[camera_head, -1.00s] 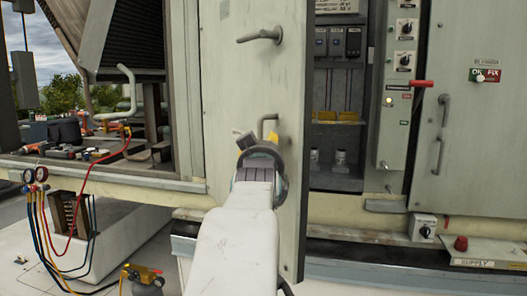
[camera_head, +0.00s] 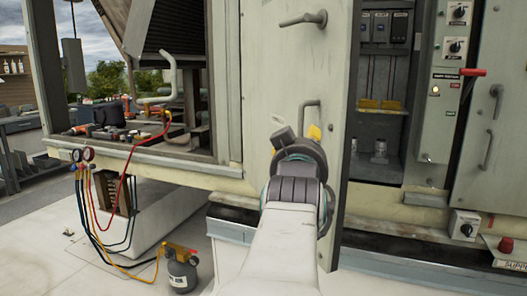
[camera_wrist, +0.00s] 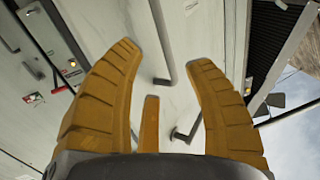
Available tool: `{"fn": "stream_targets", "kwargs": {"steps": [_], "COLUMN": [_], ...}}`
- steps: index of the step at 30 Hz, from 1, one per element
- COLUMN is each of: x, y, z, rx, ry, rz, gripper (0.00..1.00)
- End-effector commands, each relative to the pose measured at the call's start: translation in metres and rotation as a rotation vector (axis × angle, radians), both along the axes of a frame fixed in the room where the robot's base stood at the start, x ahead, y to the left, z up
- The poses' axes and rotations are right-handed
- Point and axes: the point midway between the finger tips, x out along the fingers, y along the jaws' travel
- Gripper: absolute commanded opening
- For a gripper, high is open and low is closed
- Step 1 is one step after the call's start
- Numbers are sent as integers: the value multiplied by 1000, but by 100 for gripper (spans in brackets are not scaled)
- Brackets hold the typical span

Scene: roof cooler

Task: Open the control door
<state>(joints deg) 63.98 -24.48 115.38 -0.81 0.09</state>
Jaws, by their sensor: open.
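The control door (camera_head: 265,60) is a pale grey-green panel standing ajar, with the cabinet interior showing beyond its right edge. It has a lever handle (camera_head: 303,20) near the top and an upright pull handle (camera_head: 312,112) below. My gripper (camera_head: 297,135) is in front of the door, just below and left of the pull handle in the head view. In the wrist view its orange fingers (camera_wrist: 160,75) are open and spread. A bent metal bar (camera_wrist: 164,45) on the door shows between and beyond the fingertips. I see no contact with it.
The open cabinet bay (camera_head: 385,140) holds breakers and yellow parts. A switch panel (camera_head: 447,85) with a red lever is to its right. At left are a gauge set with hoses (camera_head: 88,156) and a small cylinder (camera_head: 182,270).

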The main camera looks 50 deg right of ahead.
Motion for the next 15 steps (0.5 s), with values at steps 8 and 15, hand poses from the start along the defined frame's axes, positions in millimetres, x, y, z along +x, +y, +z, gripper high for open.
{"fn": "stream_targets", "kwargs": {"steps": [8, 15], "x": [-11, -13], "y": [22, 26], "z": [0, 0], "rx": [-1, 0], "ry": [0, 0], "rz": [0, 0], "gripper": [47, 47]}}
